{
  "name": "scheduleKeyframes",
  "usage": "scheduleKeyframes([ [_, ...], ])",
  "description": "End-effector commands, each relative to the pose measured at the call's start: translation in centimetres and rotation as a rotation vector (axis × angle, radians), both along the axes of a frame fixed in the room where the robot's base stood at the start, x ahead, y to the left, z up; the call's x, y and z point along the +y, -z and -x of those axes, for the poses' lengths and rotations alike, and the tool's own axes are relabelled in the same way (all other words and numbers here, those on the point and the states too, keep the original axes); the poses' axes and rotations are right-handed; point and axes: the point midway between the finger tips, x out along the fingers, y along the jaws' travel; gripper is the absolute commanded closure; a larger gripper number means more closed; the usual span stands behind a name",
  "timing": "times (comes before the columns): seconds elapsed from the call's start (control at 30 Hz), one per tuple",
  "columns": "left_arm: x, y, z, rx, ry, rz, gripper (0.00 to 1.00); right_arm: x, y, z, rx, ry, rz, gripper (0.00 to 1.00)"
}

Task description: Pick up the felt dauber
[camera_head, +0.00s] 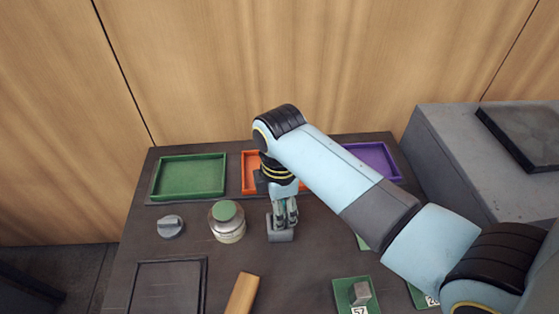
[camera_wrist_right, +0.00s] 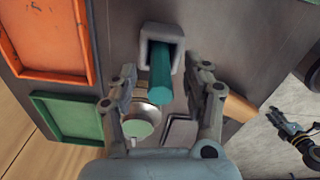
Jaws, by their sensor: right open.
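The felt dauber (camera_wrist_right: 161,80), which I take to be the teal cylinder, stands in a grey square holder (camera_wrist_right: 148,45) in the right wrist view. My right gripper (camera_wrist_right: 165,78) is open, with one finger on each side of the dauber and a gap to both. In the head view the right gripper (camera_head: 285,207) points down just above the grey holder (camera_head: 280,236), and its fingers mostly hide the dauber. My left gripper (camera_wrist_right: 285,122) shows small at the right of the wrist view, away from the table; its jaws are unclear.
A jar with a green lid (camera_head: 227,222) stands close left of the holder, with a grey knob (camera_head: 170,227) farther left. Green (camera_head: 189,176), orange (camera_head: 248,173) and purple (camera_head: 374,159) trays line the back. A wooden handle (camera_head: 242,294) lies in front.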

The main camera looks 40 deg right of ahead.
Motion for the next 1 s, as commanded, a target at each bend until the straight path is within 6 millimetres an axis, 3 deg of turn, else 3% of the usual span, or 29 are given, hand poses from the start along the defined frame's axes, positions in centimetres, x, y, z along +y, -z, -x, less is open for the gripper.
scheduleKeyframes([
  [0.07, 0.0, 0.0, 0.5, 0.008, -0.001, 0.0, 0.64, 0.0, 0.0, 0.0, 0.0, 0.0, 0.0, 0.56],
  [0.4, 0.0, 0.1, 1.0, 0.015, -0.001, 0.0, 0.64, 0.0, 0.0, 0.0, 0.0, 0.0, 0.0, 1.0],
  [0.77, 0.0, 0.1, 0.7, 0.01, -0.001, 0.0, 0.64, 0.0, -0.2, 0.0, -0.001, 0.0, -0.001, 1.0],
  [1.0, 0.0, 0.6, 0.5, 0.008, -0.001, 0.0, 0.64, 0.0, -2.4, -0.1, -0.004, 0.0, 0.0, 1.0],
])
